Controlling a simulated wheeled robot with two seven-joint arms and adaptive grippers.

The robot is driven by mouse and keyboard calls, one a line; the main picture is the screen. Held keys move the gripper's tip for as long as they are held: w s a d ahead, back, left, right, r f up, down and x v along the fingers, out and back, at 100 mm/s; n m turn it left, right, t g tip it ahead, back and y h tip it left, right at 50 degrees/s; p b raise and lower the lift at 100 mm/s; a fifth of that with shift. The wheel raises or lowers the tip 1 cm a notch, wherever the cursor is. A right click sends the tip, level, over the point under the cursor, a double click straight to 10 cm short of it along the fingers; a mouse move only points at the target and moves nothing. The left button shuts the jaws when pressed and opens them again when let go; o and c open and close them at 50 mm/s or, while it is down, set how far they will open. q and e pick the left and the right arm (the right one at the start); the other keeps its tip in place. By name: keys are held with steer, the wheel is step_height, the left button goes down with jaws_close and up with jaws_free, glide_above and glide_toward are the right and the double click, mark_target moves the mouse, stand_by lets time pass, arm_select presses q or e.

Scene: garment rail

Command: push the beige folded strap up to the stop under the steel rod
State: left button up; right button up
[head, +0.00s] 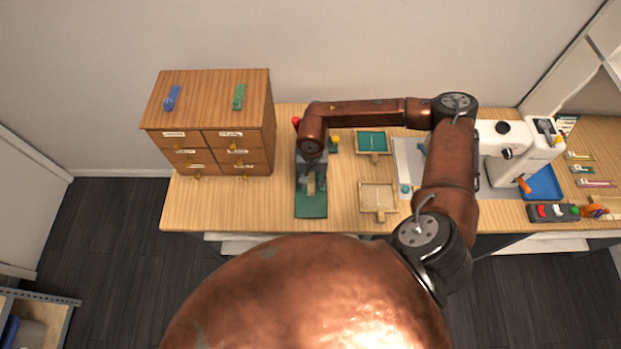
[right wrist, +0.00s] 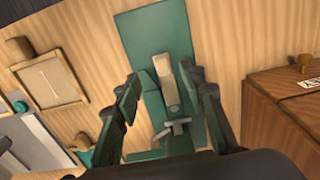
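The beige folded strap (right wrist: 164,72) lies along the green fixture (right wrist: 150,32), which stands on the wooden table; the strap also shows small in the head view (head: 311,185). A grey metal piece (right wrist: 172,128), which looks like the steel rod, crosses near the strap's lower end in the right wrist view. I cannot make out the stop. My right gripper (right wrist: 162,80) is open, with one finger on each side of the strap and a gap to it. In the head view it reaches down over the fixture (head: 311,166). My left gripper is not in view.
A wooden drawer cabinet (head: 210,137) stands left of the fixture. To the right are a beige-lined tray (head: 378,197), a green-lined tray (head: 372,142) and a white sewing machine (head: 512,152). A red knob (head: 296,121) shows behind the fixture.

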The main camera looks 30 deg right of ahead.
mark_target(311, 192)
steer(key=shift+f, duration=0.4)
step_height(311, 192, down, 6)
steer(key=shift+r, duration=0.1)
steer(key=shift+f, duration=0.6)
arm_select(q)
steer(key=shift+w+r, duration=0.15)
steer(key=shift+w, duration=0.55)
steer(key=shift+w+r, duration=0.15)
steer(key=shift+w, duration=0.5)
arm_select(e)
jaws_close()
